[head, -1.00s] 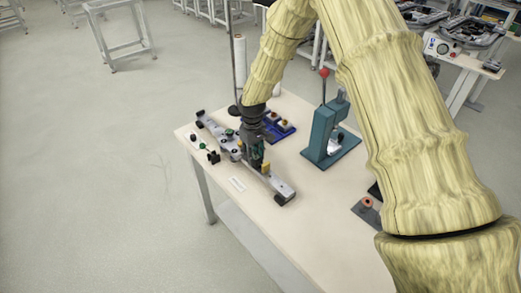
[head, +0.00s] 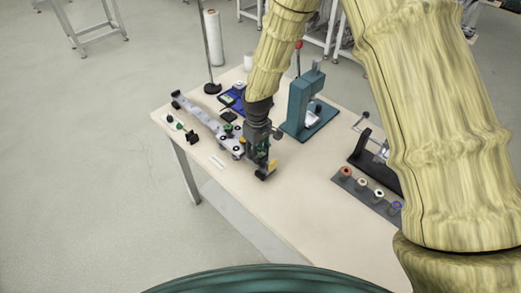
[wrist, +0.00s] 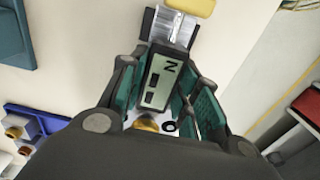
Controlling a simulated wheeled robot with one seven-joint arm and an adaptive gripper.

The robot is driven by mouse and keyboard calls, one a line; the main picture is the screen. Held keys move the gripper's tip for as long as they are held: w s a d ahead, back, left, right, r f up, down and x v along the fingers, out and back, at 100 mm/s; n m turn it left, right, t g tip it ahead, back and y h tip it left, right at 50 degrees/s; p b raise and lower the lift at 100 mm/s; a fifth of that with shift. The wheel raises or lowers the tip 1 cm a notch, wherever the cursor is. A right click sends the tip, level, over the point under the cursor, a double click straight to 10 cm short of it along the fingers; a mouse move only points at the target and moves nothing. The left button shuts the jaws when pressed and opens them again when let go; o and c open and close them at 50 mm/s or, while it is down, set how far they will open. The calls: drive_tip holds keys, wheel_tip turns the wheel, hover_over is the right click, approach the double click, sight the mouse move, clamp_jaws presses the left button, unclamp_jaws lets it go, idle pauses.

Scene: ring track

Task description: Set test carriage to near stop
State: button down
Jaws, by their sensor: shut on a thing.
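A long grey rail (head: 202,115) lies along the left side of the table, with small dark wheel-like parts along it. My gripper (head: 262,163) points down at its near end and covers much of that end. The exact finger contact is partly hidden.
A teal press (head: 305,105) stands right of my gripper. A blue tray (head: 232,98) sits behind. A grey strip with several coloured rings (head: 362,187) lies to the right. The near tabletop is clear.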

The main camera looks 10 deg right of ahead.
drive_tip(key=shift+s+f, duration=0.25)
drive_tip(key=c, duration=1)
unclamp_jaws()
drive_tip(key=shift+w, duration=0.1)
drive_tip(key=shift+c, duration=0.2)
drive_tip(key=shift+w, duration=0.1)
drive_tip(key=shift+r, duration=0.25)
drive_tip(key=shift+r, duration=0.2)
wheel_tip(320, 180, up, 11)
drive_tip(key=shift+r, duration=0.15)
drive_tip(key=shift+d, duration=0.15)
